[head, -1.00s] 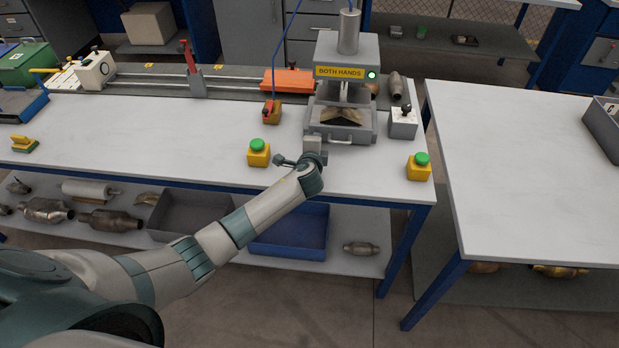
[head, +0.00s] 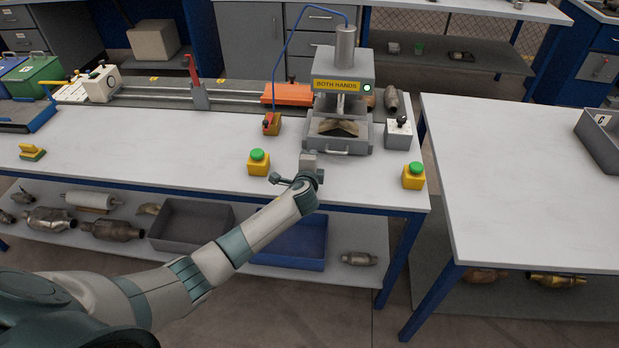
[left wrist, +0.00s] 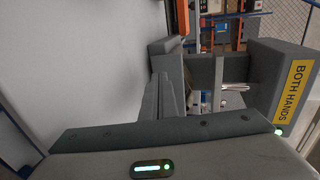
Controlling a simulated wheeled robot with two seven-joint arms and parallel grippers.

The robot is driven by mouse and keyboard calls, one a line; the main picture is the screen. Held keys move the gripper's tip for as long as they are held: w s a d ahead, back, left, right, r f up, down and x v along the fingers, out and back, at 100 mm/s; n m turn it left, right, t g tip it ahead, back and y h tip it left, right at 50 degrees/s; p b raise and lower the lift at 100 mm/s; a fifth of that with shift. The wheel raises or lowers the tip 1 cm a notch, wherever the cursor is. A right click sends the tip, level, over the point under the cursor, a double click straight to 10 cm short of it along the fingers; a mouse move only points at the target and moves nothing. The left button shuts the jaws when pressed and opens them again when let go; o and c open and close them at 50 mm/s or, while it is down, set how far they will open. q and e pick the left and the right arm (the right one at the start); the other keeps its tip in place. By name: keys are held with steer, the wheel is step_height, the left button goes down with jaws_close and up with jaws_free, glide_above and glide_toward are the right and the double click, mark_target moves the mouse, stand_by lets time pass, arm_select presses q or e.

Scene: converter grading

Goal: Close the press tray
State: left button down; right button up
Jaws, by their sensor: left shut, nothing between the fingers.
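The press (head: 343,75) stands at the right end of the workbench, with a yellow BOTH HANDS label and a green light. Its grey tray (head: 338,142), with a handle on the front face, sits at its base and a bent metallic piece (head: 338,128) lies in it. My left gripper (head: 309,158) is just in front of the tray, low over the bench; its fingers are shut and empty. The left wrist view shows the shut fingers (left wrist: 158,95) pointing toward the tray and press (left wrist: 285,85). Whether they touch the tray is unclear. My right gripper is out of view.
Yellow boxes with green buttons stand left (head: 259,162) and right (head: 414,176) of the tray. The bench (head: 140,140) is mostly clear to the left.

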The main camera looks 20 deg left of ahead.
arm_select(q)
steer(key=shift+s+d, duration=0.15)
steer(key=shift+s, duration=0.2)
steer(key=shift+s+d+r, duration=0.1)
steer(key=shift+s+r, duration=0.15)
steer(key=shift+s+d, duration=0.1)
steer(key=shift+s, duration=0.5)
steer(key=shift+b+v, duration=0.75)
steer(key=shift+v, duration=3.15)
